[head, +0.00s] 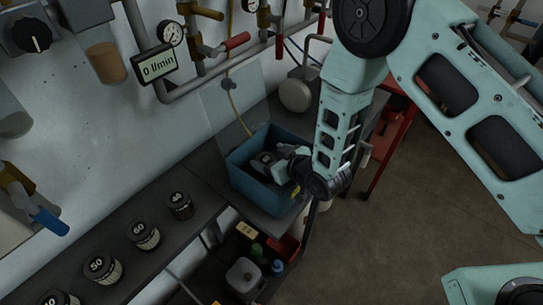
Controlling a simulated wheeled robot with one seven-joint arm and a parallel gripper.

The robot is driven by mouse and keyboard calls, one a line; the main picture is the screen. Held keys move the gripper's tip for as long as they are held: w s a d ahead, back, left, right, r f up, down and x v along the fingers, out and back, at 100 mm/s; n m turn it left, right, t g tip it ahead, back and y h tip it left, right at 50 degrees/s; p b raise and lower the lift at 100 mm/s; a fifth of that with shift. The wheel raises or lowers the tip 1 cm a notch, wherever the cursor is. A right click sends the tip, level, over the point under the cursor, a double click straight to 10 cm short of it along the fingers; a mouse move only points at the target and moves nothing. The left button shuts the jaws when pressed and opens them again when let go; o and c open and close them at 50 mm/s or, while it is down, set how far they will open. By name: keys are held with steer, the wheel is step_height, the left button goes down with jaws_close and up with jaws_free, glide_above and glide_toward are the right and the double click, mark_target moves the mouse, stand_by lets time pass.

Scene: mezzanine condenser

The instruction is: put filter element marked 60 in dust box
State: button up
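The filter element marked 60 (145,236) stands upright on the dark shelf along the wall, in a row of similar black canisters with pale bands. A blue open-topped box (268,196) with a small yellow tag stands farther along; it appears to be the dust box. My gripper (265,163) reaches down inside the blue box, away from the element marked 60. Its fingers are dark and small against the box interior. I cannot tell whether they are open or shut, or whether they hold anything.
Other canisters stand beside it: one marked 50 (103,268), one at the bottom edge (60,298) and one nearer the box (180,205). Pipes and gauges line the wall above. A grey jug (244,277) and bottles sit lower down. Open floor lies right.

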steer(key=shift+s+f, duration=0.1)
steer(key=shift+f, duration=0.05)
steer(key=shift+r+p, duration=0.2)
steer(key=shift+p, duration=0.2)
steer(key=s+d+r+g+h+b, duration=0.1)
steer(key=s+d+r+g+h, duration=0.1)
steer(key=s+d+r, duration=0.3)
steer(key=s+d+r+g+h+b, duration=0.2)
steer(key=s+r, duration=0.6)
steer(key=s, duration=0.5)
steer(key=s+d+r+g+h+b, duration=0.1)
steer(key=s+d+r+g+h, duration=0.3)
steer(key=s+d+r, duration=0.3)
steer(key=shift+s+d+m+g, duration=0.35)
steer(key=shift+s+g, duration=0.45)
steer(key=shift+s, duration=0.45)
steer(key=shift+r, duration=0.1)
step_height(320, 180, down, 3)
steer(key=b, duration=0.3)
steer(key=shift+b, duration=0.3)
